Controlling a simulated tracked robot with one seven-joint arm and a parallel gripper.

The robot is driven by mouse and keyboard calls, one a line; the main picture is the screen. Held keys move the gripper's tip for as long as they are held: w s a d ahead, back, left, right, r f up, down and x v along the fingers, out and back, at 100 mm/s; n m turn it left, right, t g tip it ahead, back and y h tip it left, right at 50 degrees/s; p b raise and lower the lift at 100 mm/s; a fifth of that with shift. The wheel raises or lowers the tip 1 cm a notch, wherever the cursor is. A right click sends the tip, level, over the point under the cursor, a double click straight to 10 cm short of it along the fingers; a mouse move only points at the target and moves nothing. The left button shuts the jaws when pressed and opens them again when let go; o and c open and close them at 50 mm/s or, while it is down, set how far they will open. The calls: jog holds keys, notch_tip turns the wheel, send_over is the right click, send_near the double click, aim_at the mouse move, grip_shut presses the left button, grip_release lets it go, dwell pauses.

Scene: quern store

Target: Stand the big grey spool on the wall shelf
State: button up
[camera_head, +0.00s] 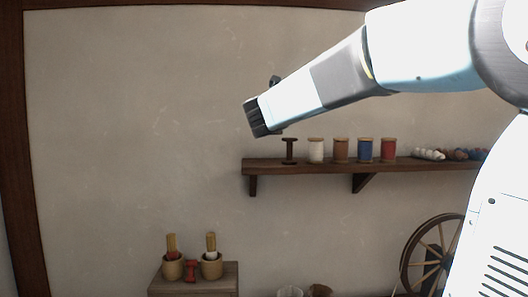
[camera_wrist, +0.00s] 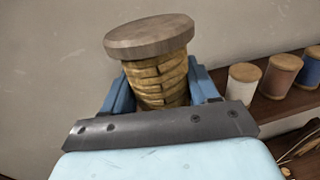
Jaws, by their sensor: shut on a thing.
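My gripper (camera_wrist: 162,92) is shut on a spool (camera_wrist: 150,36) with a grey-brown wooden end and ochre-tan thread wound around it. The blue fingers sit on both sides of the thread, and the spool leans slightly in the wrist view. In the head view my gripper (camera_head: 257,118) is in front of the wall, above the left end of the wall shelf (camera_head: 300,165); the held spool is hidden there. I cannot tell how far the gripper is from the shelf in depth.
A dark bare spool (camera_head: 289,151), a white spool (camera_head: 315,150), a brown spool (camera_head: 341,150), a blue spool (camera_head: 365,150) and a red spool (camera_head: 389,150) stand on the shelf. Yarn balls (camera_head: 429,154) lie further right. A little bare shelf shows at its left end. Below stands a small cabinet (camera_head: 220,284).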

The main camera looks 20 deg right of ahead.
jog(key=w+f, duration=0.1)
jog(key=w, duration=0.1)
jog(key=w+f, duration=0.3)
jog(key=f, duration=0.1)
jog(key=shift+w+a+f, duration=0.15)
jog(key=shift+w+a, duration=0.1)
jog(key=shift+w, duration=0.15)
jog(key=shift+w+f, duration=0.55)
jog(key=shift+f, duration=0.15)
notch_tip(320, 180, down, 3)
jog(key=shift+w+f, duration=0.15)
jog(key=o, duration=1.1)
